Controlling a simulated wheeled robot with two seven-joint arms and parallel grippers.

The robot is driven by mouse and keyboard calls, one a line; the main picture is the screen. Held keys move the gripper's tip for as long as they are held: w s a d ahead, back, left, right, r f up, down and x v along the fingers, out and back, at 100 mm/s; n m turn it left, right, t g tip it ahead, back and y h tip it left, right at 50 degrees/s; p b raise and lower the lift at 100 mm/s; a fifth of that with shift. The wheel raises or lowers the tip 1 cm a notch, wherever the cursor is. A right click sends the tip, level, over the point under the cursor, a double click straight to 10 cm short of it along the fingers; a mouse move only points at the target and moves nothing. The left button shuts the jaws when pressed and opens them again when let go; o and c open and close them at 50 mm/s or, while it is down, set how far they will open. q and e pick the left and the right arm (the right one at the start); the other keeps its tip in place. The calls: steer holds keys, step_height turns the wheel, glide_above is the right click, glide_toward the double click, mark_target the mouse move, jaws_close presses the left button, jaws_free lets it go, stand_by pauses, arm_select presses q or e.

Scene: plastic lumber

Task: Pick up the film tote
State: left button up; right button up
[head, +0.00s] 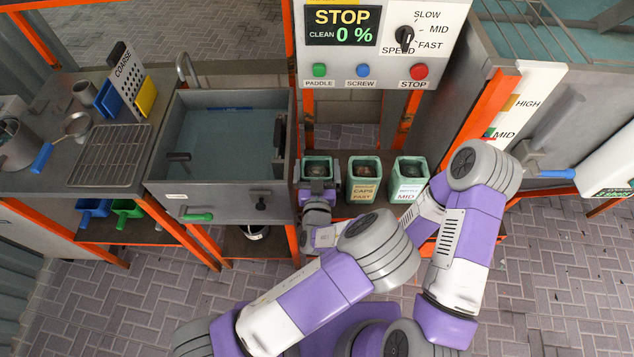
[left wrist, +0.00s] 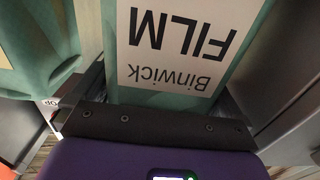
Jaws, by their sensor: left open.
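The film tote (head: 317,164) is a small green open-topped bin at the left end of a row of three on a low shelf. In the left wrist view the tote (left wrist: 125,60) fills the middle, its white label reading "Binwick FILM" upside down. My left gripper (head: 319,184) is open at the tote's front, with a dark finger on each side of it. The wrist view shows the palm close to the label; finger contact is not clear. The gripper covers most of the tote's front in the head view. My right gripper is not visible.
A "caps fast" tote (head: 364,179) stands close to the right, with a "mid" tote (head: 408,180) beyond it. A grey sink tank (head: 222,180) is close on the left. The control panel (head: 382,45) hangs above and behind the totes.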

arm_select(q)
steer(key=c, duration=1.4)
steer(key=shift+r, duration=0.15)
